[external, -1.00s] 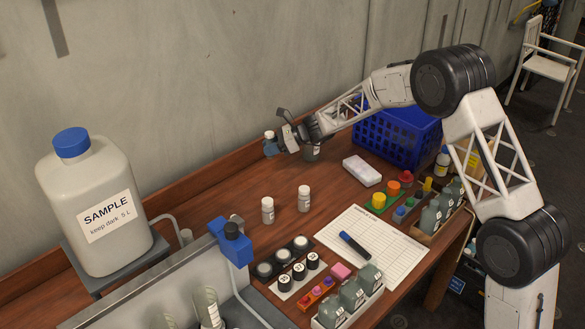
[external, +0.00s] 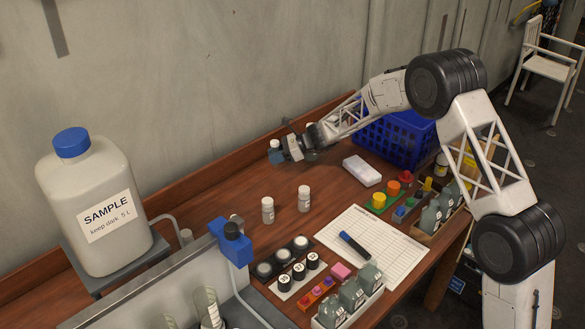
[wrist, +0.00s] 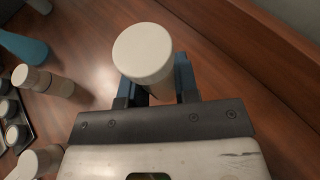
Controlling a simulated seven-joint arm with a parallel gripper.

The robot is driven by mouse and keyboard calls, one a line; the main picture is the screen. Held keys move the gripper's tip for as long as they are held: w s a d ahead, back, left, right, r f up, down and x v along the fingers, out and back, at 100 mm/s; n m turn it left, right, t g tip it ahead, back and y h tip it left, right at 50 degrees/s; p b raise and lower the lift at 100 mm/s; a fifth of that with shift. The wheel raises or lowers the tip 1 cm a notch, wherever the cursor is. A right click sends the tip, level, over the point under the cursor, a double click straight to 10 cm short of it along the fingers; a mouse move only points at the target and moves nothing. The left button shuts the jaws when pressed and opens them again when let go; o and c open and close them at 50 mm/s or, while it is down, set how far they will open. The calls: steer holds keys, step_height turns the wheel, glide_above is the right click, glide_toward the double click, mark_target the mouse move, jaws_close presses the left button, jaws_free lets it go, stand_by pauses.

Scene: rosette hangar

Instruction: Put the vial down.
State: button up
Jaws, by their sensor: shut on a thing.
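My gripper (external: 276,155) is low over the far side of the wooden table, near the back ledge. In the wrist view its blue fingers (wrist: 157,88) are shut on a vial (wrist: 143,52) with a round white cap. The vial's body is mostly hidden under the cap and between the fingers. In the external view only its pale cap (external: 274,143) shows above the blue finger. I cannot tell whether its base touches the table.
Two white-capped vials (external: 267,210) (external: 304,198) stand on the table in front of my gripper. A white box (external: 362,170) and a blue crate (external: 420,135) are to the right. A ledge (external: 190,200) runs along the back. Bare wood (external: 235,195) lies left of my gripper.

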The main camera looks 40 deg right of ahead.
steer(key=shift+f, duration=0.95)
steer(key=shift+f, duration=0.1)
steer(key=shift+f, duration=1.75)
steer(key=shift+f, duration=0.15)
steer(key=o, duration=0.9)
steer(key=shift+d+r, duration=0.15)
steer(key=shift+r, duration=0.05)
steer(key=v, duration=1.1)
steer(key=shift+s+d+r, duration=0.15)
steer(key=shift+s+d, duration=0.05)
steer(key=shift+s, duration=0.1)
